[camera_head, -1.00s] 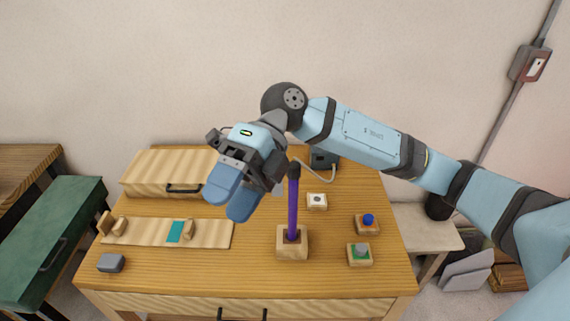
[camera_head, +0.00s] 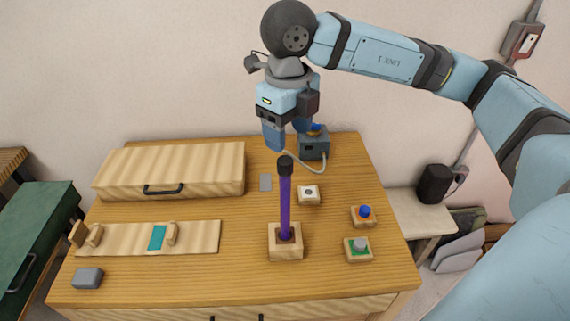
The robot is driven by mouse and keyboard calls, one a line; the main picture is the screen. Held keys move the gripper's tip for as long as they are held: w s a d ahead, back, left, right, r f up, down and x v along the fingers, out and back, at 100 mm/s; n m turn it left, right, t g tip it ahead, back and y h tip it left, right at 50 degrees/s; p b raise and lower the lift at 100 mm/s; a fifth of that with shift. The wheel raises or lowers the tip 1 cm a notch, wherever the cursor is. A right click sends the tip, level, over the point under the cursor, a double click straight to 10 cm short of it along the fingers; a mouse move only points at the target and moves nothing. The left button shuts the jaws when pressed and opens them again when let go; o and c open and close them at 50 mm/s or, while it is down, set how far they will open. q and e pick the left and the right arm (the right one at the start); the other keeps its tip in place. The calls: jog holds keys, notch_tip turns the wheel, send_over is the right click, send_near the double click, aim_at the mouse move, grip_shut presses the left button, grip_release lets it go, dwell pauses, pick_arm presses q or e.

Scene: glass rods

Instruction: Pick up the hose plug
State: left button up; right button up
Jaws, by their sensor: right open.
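I cannot tell for certain which part is the hose plug. A pale hose (camera_head: 309,171) runs from a dark grey box (camera_head: 314,148) at the back of the table and curves left, and its far end is hidden near the dark cap of a purple rod. A small blue piece (camera_head: 316,127) shows at the top of the box, partly behind a finger. My right gripper (camera_head: 287,138) points down with its blue fingers apart, empty, just left of the box and above the back of the table. My left gripper is out of view.
The purple rod (camera_head: 285,205) stands upright in a wooden block (camera_head: 286,252), in front of the gripper. Small blocks (camera_head: 308,195) sit to its right. A wooden case (camera_head: 170,168) and a long board (camera_head: 200,237) lie left. The front middle of the table is clear.

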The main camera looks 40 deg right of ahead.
aim_at(285, 160)
jog(key=shift+a+f+p, duration=0.15)
jog(key=shift+f+p, duration=0.1)
jog(key=shift+f, duration=1.55)
jog(key=shift+a+f+p, duration=0.15)
jog(key=shift+f+p, duration=0.05)
jog(key=shift+f, duration=1.55)
jog(key=c, duration=1)
jog(key=shift+r, duration=0.1)
